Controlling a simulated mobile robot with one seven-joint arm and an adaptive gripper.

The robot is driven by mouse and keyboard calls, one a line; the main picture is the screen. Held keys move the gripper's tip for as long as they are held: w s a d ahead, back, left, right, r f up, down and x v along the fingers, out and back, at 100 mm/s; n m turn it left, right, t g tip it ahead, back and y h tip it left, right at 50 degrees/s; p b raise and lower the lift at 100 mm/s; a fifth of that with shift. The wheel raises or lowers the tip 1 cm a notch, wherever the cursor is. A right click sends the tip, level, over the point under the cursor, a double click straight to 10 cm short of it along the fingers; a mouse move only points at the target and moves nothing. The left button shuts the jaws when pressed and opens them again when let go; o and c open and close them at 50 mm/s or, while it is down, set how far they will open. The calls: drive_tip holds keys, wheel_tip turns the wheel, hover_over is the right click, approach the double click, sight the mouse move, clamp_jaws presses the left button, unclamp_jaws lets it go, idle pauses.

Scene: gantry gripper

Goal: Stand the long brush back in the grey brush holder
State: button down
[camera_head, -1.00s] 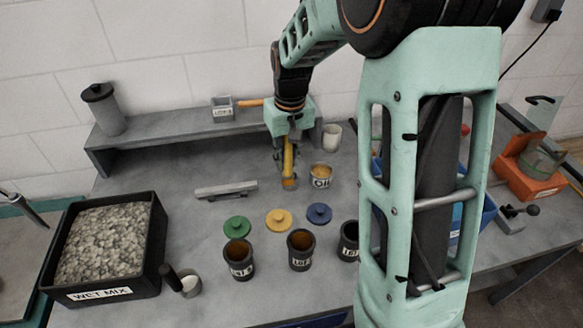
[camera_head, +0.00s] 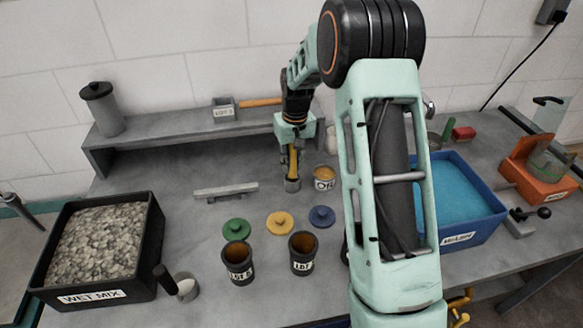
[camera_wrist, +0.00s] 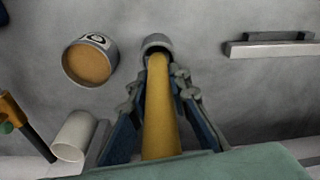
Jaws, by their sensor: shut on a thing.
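My gripper (camera_head: 293,152) is shut on the yellow shaft of the long brush (camera_head: 293,165). In the wrist view the brush (camera_wrist: 160,120) runs between both fingers (camera_wrist: 157,85), nearly in line with them. The grey brush holder (camera_head: 292,185) is a small cup on the table below my gripper. It also shows in the wrist view (camera_wrist: 156,41), where the brush's far end overlaps its mouth. The bristles are hidden, and I cannot tell how deep the brush sits.
The oil pot (camera_head: 325,178) stands close right of the holder. A grey bar (camera_head: 225,191) lies to the left. Coloured lids (camera_head: 280,222) and dark pots (camera_head: 302,254) are in front. The shelf (camera_head: 190,133) runs behind. A blue tub (camera_head: 470,200) stands right.

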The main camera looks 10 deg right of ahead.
drive_tip(key=shift+f, duration=0.15)
drive_tip(key=shift+f, duration=0.1)
drive_tip(key=c, duration=2.3)
unclamp_jaws()
drive_tip(key=shift+f, duration=0.1)
drive_tip(key=o, duration=0.5)
drive_tip(key=r, duration=0.4)
drive_tip(key=s+r, duration=0.1)
drive_tip(key=r, duration=0.7)
drive_tip(key=shift+s+d+r+b, duration=0.1)
drive_tip(key=shift+s+r+b, duration=0.15)
drive_tip(key=shift+b, duration=0.15)
